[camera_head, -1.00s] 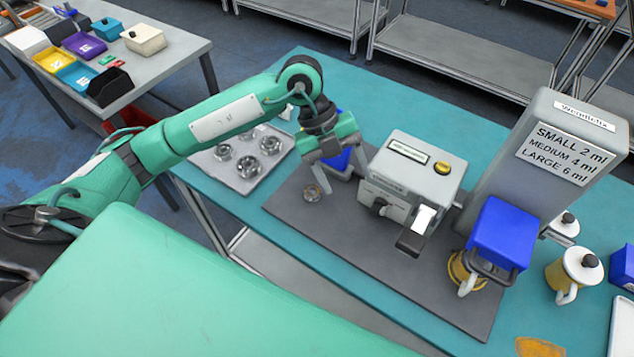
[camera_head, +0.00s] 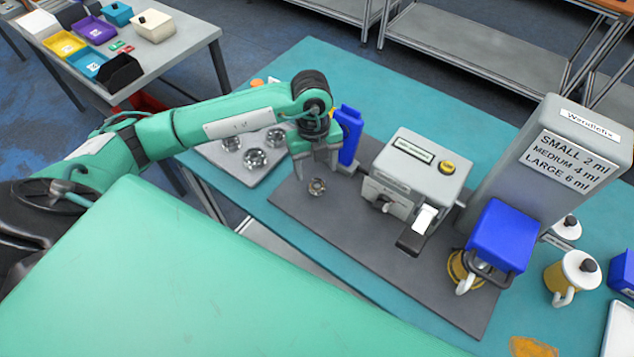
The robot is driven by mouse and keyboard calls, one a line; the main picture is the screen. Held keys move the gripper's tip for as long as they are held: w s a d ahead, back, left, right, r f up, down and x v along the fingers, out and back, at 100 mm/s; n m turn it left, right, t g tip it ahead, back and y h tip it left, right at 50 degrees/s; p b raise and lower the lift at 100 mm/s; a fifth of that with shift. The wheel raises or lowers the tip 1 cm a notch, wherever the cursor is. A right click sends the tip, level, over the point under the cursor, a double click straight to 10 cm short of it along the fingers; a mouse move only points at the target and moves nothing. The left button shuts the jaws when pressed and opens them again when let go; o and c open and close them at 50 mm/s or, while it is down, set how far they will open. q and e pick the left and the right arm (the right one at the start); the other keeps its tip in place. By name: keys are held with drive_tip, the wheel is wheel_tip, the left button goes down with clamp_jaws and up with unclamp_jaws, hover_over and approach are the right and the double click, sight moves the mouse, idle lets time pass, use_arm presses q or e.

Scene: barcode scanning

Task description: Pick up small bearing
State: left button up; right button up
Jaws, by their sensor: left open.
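A small metal bearing (camera_head: 317,187) lies by itself on the dark grey mat (camera_head: 350,228). My left gripper (camera_head: 316,172) is above and just behind it in the picture, fingers pointing down. The gripper is open, with one finger towards each side of the bearing and nothing held. I cannot tell whether the fingertips touch the bearing. My right gripper does not show.
A metal tray (camera_head: 238,172) with other bearings is left of the mat. A blue device (camera_head: 348,135) stands right behind my left gripper. A grey machine (camera_head: 413,172) and a blue box (camera_head: 502,235) stand to the right. The mat's front is clear.

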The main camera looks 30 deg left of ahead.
sight(317, 185)
use_arm(q)
drive_tip(key=shift+s+f+p, duration=0.1)
drive_tip(key=shift+f+p, duration=0.25)
drive_tip(key=shift+p, duration=0.05)
wheel_tip(317, 185, down, 4)
drive_tip(key=shift+d+r+p, duration=0.15)
drive_tip(key=shift+r+p, duration=0.1)
drive_tip(key=shift+p, duration=0.5)
drive_tip(key=shift+f, duration=0.35)
drive_tip(key=shift+c, duration=0.4)
drive_tip(key=c, duration=1)
